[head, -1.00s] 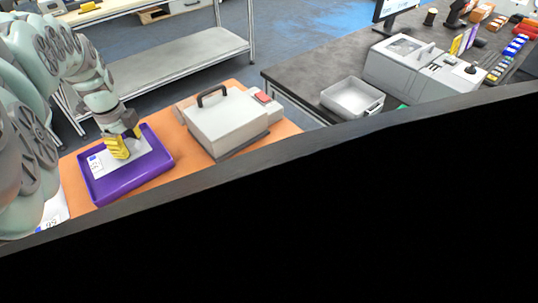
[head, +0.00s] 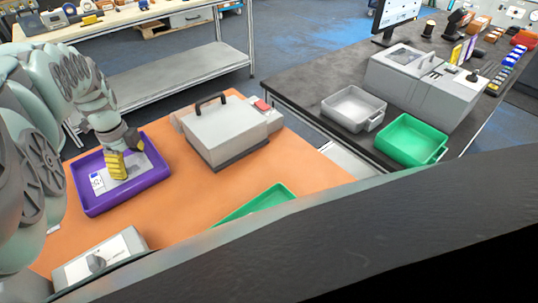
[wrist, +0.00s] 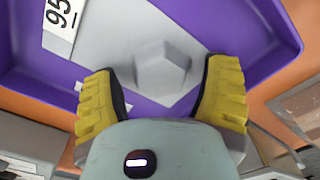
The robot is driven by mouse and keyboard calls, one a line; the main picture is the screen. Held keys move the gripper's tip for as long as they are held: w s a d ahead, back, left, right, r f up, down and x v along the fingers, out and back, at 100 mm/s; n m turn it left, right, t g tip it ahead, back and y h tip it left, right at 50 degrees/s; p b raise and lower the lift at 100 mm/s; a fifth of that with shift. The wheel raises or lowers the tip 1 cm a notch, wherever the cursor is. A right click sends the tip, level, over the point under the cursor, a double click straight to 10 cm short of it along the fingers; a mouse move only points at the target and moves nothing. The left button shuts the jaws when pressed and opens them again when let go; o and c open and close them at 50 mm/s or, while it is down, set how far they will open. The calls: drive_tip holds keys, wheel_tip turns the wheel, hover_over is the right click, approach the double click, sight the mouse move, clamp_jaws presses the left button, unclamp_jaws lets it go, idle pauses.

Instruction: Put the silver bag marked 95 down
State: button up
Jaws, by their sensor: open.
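The silver bag marked 95 (wrist: 115,35) lies flat in the purple tray (head: 85,200). In the wrist view its white label reads 95, and a raised grey lump stands up near its middle. In the head view the bag (head: 130,180) shows beside the fingers, with its label at the left. My gripper (wrist: 165,95) has its yellow fingers spread wide, one on each side of the raised lump. In the head view my gripper (head: 117,166) is low over the tray, partly hiding the bag.
A grey machine with a black handle (head: 225,130) stands right of the tray on the orange table (head: 200,200). A green tray (head: 260,203) and a grey device (head: 100,260) sit nearer. Grey (head: 353,108) and green bins (head: 412,140) stand on the dark counter.

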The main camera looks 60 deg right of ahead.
sight(129, 160)
wheel_tip(129, 160, up, 12)
drive_tip(key=p, duration=0.1)
drive_tip(key=shift+r+p, duration=0.2)
drive_tip(key=shift+p, duration=0.2)
idle(0.5)
idle(0.4)
